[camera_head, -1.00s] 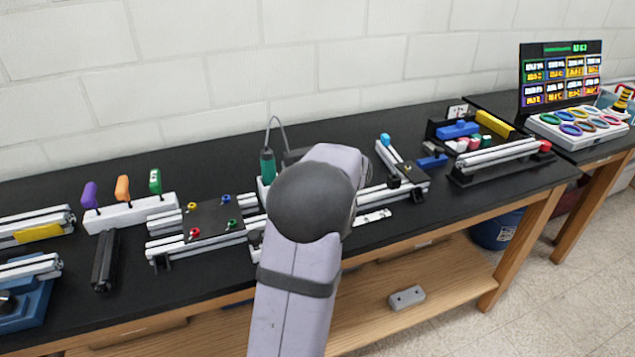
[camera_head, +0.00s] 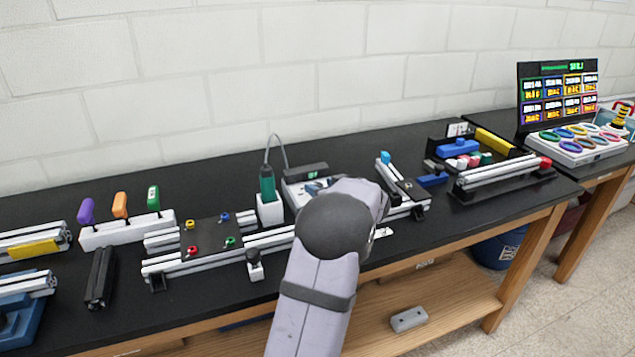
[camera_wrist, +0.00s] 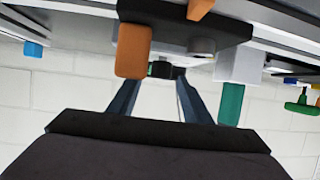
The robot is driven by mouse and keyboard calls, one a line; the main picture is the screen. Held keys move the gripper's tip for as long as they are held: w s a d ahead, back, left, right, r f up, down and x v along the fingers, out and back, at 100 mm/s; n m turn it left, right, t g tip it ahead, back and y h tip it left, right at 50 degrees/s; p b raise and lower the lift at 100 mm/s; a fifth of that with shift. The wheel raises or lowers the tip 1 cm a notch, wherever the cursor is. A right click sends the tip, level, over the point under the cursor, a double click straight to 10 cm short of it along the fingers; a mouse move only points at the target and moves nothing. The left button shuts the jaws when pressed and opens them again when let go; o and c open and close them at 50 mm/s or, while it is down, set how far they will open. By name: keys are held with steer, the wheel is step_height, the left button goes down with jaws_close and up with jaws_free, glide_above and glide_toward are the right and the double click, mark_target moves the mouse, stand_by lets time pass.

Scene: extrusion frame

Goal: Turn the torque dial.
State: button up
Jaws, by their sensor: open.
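My gripper (camera_wrist: 158,80) is open in the wrist view, with its two dark bluish fingers apart and nothing clearly between them. A small black part with a green spot (camera_wrist: 161,70) shows near the fingertips. An orange block (camera_wrist: 133,50) hangs just left of them, close to the camera. In the head view, a unit with a dark top and pale body (camera_head: 306,171) stands at the back of the bench, partly behind my arm. I cannot clearly make out the torque dial in either view. My forearm mostly hides the gripper in the head view.
The teal driver (camera_head: 267,185) stands in a white holder (camera_head: 270,210) beside the unit; the driver also shows in the wrist view (camera_wrist: 231,103). A blue-capped rail (camera_head: 385,157) lies to the right. Aluminium rails with a black plate (camera_head: 212,236) lie left.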

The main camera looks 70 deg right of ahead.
mark_target(318, 185)
steer(key=shift+p+x, duration=0.5)
steer(key=shift+x, duration=1.05)
steer(key=c, duration=1.1)
steer(key=shift+f+b, duration=0.1)
steer(key=shift+b, duration=0.25)
